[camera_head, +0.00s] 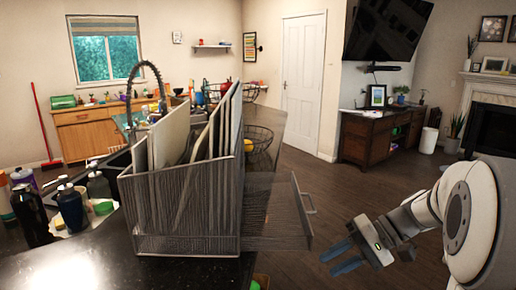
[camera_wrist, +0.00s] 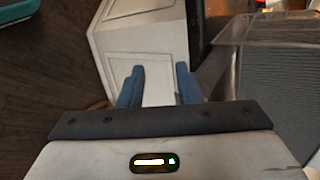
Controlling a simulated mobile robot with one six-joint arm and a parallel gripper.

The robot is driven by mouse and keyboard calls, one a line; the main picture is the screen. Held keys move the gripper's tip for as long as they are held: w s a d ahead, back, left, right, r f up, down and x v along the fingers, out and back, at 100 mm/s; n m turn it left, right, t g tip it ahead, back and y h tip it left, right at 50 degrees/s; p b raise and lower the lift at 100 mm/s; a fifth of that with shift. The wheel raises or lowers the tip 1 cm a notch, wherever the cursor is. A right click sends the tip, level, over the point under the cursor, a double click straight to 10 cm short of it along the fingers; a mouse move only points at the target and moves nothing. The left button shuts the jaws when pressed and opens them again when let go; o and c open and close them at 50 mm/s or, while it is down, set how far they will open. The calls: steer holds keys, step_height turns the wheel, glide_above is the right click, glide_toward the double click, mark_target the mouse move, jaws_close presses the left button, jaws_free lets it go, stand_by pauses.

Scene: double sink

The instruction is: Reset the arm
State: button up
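My gripper (camera_head: 342,257) is at the lower right in the head view, with two blue fingers pointing left. The arm is folded beside the counter, over the wooden floor. In the wrist view my gripper (camera_wrist: 160,88) shows its blue fingers spread apart with nothing between them. Behind the fingers is a white panelled surface (camera_wrist: 143,50). The gripper is to the right of the grey rack (camera_head: 190,210) and touches nothing that I can see.
The rack holds upright boards (camera_head: 170,138) on the dark counter (camera_head: 110,270). Several bottles (camera_head: 70,205) stand at the left. An open drawer (camera_head: 285,215) with a handle juts out between the rack and my gripper. The floor (camera_head: 335,195) at the right is clear.

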steer(key=s+a+f+n+t+h, duration=0.1)
steer(key=s+f+t+h, duration=0.2)
steer(key=s+h, duration=0.8)
steer(key=shift+s+a+f+n, duration=0.3)
steer(key=shift+s+a+f, duration=0.15)
steer(key=shift+s, duration=0.25)
